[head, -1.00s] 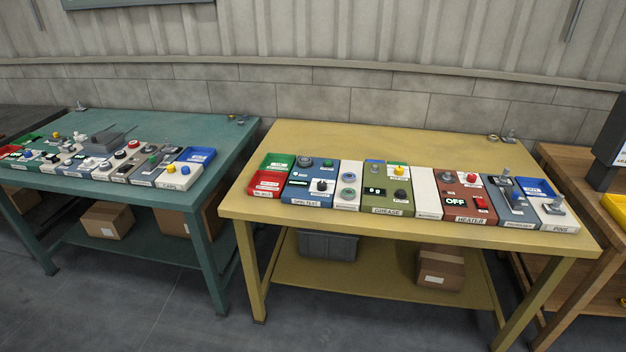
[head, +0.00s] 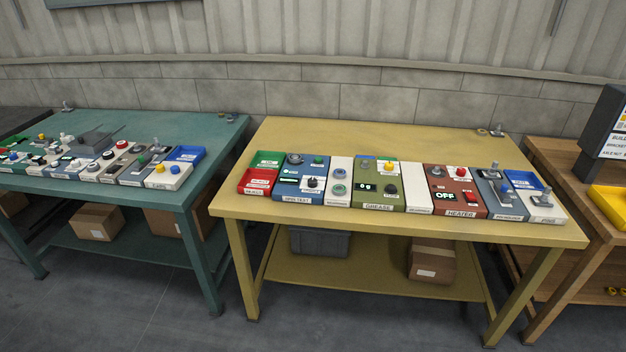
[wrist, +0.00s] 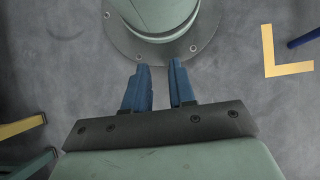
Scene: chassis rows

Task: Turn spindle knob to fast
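No panel label in the head view can be read as spindle, so I cannot tell which knob is the spindle knob. Candidates with dark knobs are the blue panel (head: 289,191) at the left of the yellow table, with a black knob (head: 312,184), and the green GREASE panel (head: 375,199), with a black knob (head: 391,189). More small knobs stand on the panels of the teal table at left. My gripper (wrist: 160,66) shows in the wrist view with two blue fingers apart and nothing between them. It points at the floor by my own base, away from the panels.
The yellow table (head: 400,141) has clear space behind its row of panels, including the red HEATER panel (head: 455,198). The teal table (head: 200,131) stands to its left, a wooden bench (head: 560,165) to its right. Grey floor (head: 150,310) is open in front.

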